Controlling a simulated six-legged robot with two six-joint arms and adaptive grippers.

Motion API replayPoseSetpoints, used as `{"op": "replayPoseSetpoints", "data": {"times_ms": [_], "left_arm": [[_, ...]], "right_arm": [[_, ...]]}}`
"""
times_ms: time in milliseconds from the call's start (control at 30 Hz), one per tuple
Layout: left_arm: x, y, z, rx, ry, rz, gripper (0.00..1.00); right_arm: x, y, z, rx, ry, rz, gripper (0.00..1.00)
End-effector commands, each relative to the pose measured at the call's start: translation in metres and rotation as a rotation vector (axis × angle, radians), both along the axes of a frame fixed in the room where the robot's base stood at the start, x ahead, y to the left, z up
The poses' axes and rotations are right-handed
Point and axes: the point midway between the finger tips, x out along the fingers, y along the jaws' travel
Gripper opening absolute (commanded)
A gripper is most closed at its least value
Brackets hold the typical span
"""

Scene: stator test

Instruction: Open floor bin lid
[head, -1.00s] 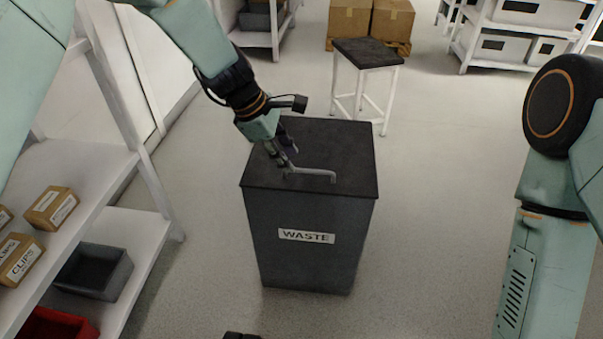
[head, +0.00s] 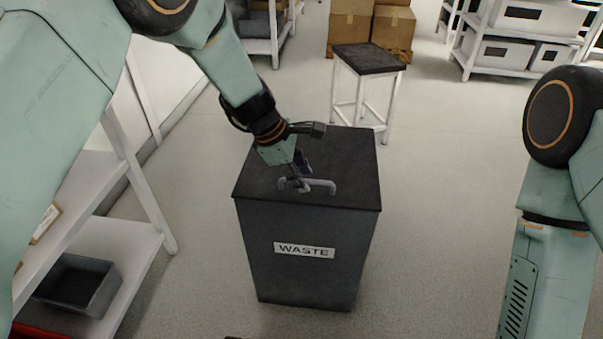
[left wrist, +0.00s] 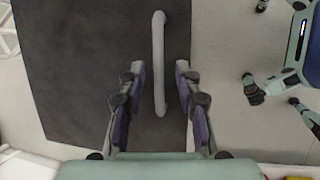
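The floor bin (head: 300,275) is a dark grey box with a white WASTE label on its front. Its flat dark lid (head: 345,160) is closed; it also fills much of the left wrist view (left wrist: 75,70). A light grey bar handle (head: 322,185) is fixed near the lid's front edge. My left gripper (head: 301,186) is at the handle, coming down from above. In the left wrist view my left gripper (left wrist: 160,68) is open, with one finger on each side of the handle (left wrist: 159,50) and gaps visible between. My right gripper is out of view.
A black-topped stool (head: 368,60) stands behind the bin. White shelving (head: 125,260) with a grey tray (head: 75,283) is close on the left. Cardboard boxes (head: 370,25) stand at the back. The floor right of the bin is clear.

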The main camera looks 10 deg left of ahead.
Motion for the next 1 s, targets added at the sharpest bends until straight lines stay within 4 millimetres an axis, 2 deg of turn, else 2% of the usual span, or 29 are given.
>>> {"op": "replayPoseSetpoints", "data": {"times_ms": [67,400,1000], "left_arm": [[0.0005,0.0,0.0,0.0,0.0,0.0,0.29],[0.0029,-0.0001,0.0,0.0,0.0,-0.001,0.0],[0.0031,0.0,-0.0002,0.0,0.001,0.0,0.0]], "right_arm": [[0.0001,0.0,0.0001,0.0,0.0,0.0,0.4],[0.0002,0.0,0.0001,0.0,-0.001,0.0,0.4],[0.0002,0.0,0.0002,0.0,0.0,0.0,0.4]]}}
